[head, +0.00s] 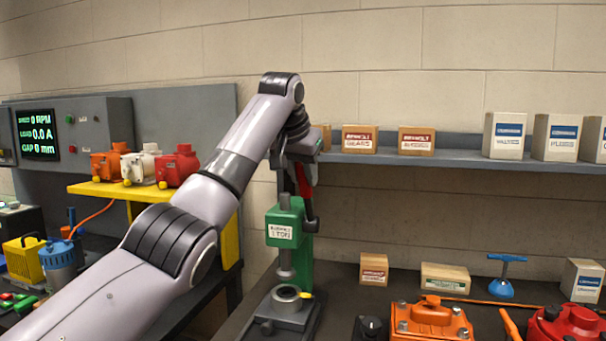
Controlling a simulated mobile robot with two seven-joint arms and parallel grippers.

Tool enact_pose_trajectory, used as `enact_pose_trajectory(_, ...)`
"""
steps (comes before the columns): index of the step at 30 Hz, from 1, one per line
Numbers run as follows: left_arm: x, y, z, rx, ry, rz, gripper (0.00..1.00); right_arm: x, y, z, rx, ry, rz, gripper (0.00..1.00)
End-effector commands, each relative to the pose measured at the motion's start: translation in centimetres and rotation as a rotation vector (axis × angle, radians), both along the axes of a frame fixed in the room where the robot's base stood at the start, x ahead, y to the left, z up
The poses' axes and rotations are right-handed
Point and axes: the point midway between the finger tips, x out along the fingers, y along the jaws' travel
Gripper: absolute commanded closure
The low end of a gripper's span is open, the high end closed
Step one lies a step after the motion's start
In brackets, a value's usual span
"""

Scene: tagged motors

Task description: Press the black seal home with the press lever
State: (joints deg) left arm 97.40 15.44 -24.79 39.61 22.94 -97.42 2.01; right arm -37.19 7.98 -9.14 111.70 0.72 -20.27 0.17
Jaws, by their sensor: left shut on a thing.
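The green bench press (285,222), labelled 1 TON, stands on the bench at the centre. Its grey ram (286,264) hangs above a round grey metal part (287,293) on the press base, with a gap between them. This part has a dark opening and a small yellow tag at its right. I cannot make out the black seal for certain. My left gripper (307,197) is up beside the press head, shut on the red press lever (302,180). The arm hides part of the lever and the column. My right gripper is not in view.
An orange motor (432,318) and a red motor (566,325) sit on the right bench. A blue T-handled tool (503,276) and small boxes stand behind them. A yellow stand (110,189) with several motors is at left. A grey shelf (400,160) holds boxes.

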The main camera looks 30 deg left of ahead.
Motion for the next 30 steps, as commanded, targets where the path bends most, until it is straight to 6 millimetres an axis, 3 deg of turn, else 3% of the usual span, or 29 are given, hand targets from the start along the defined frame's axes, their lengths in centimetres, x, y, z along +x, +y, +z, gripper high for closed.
enact_pose_trajectory(12,0.0,0.0,0.2,-0.004,-0.002,-0.001,1.00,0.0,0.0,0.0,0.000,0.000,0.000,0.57)
enact_pose_trajectory(13,0.0,0.0,0.2,-0.004,-0.002,-0.001,0.68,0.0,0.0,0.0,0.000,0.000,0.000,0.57)
enact_pose_trajectory(15,0.0,0.0,0.2,-0.003,-0.002,0.000,0.46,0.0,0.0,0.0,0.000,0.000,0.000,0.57)
enact_pose_trajectory(25,-0.1,0.0,0.3,-0.001,-0.001,0.000,0.46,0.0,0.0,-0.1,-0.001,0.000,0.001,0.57)
enact_pose_trajectory(30,-1.3,-0.3,1.9,-0.002,-0.005,-0.001,0.46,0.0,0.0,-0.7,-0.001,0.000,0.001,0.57)
